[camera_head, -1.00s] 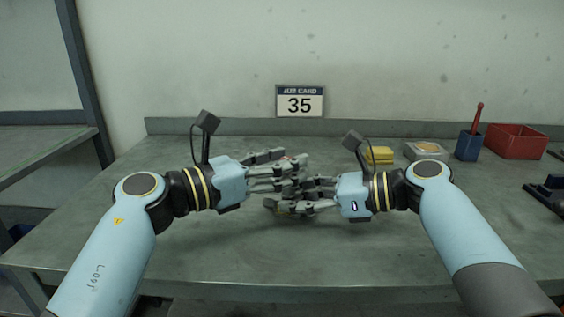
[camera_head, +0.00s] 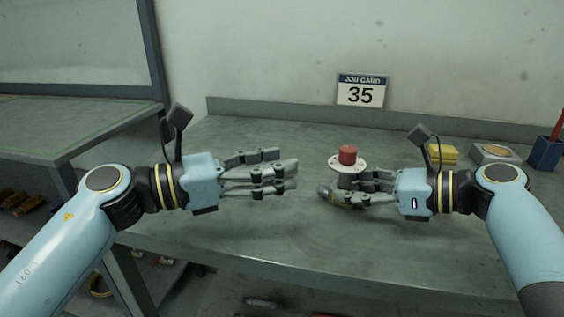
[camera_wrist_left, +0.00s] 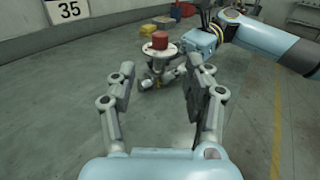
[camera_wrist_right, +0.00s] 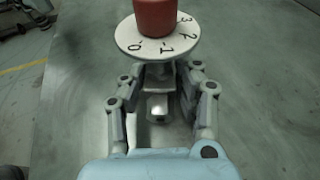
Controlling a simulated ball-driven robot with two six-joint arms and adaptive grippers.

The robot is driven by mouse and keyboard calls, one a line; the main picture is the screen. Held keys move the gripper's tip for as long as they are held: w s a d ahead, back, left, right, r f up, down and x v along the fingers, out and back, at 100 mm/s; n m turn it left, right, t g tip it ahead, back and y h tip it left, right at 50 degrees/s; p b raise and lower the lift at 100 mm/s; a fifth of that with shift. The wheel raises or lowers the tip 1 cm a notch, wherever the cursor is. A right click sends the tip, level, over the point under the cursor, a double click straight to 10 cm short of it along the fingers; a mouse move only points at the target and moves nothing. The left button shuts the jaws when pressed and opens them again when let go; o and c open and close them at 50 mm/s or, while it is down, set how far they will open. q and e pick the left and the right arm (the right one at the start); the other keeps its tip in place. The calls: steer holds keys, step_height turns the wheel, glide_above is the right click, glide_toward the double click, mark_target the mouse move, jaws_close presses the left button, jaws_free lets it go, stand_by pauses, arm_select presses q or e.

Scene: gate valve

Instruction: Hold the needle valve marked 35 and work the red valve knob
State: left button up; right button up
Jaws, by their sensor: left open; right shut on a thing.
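The needle valve has a red knob (camera_head: 347,154) above a white round dial (camera_head: 334,162) with numbers, which shows closely in the right wrist view (camera_wrist_right: 158,47). Its metal body (camera_wrist_right: 158,105) stands between the fingers of my right gripper (camera_head: 345,188), which is shut on it below the dial. Those fingers hide part of the body in the head view. My left gripper (camera_head: 296,176) is open and empty, to the left of the valve and apart from it. In the left wrist view the red knob (camera_wrist_left: 160,40) is ahead, beyond the open fingers.
A job card marked 35 (camera_head: 361,91) stands at the back of the grey bench (camera_head: 270,235). Yellow blocks (camera_head: 443,154), a pale box (camera_head: 494,153) and a blue holder (camera_head: 545,153) sit at the right. The bench left of the valve is clear.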

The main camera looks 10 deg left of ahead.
arm_select(q)
steer(key=shift+w, duration=0.1)
steer(key=m+g+h, duration=0.2)
steer(key=m+g, duration=0.1)
steer(key=g, duration=0.2)
glide_toward(343, 148)
steer(key=shift+w+a+f, duration=0.1)
steer(key=shift+a+f, duration=0.05)
steer(key=shift+f, duration=0.45)
steer(key=shift+w+a+f, duration=0.1)
steer(key=shift+a+f, duration=0.05)
steer(key=shift+f, duration=0.45)
steer(key=w+d+m+g, duration=0.1)
steer(key=d, duration=0.2)
steer(key=d+r+m+g, duration=0.1)
steer(key=d, duration=0.2)
steer(key=w+d+r+m+g+h, duration=0.1)
steer(key=d, duration=0.3)
steer(key=shift+w+d+g, duration=0.1)
steer(key=shift+w+g, duration=0.2)
steer(key=shift+w, duration=0.1)
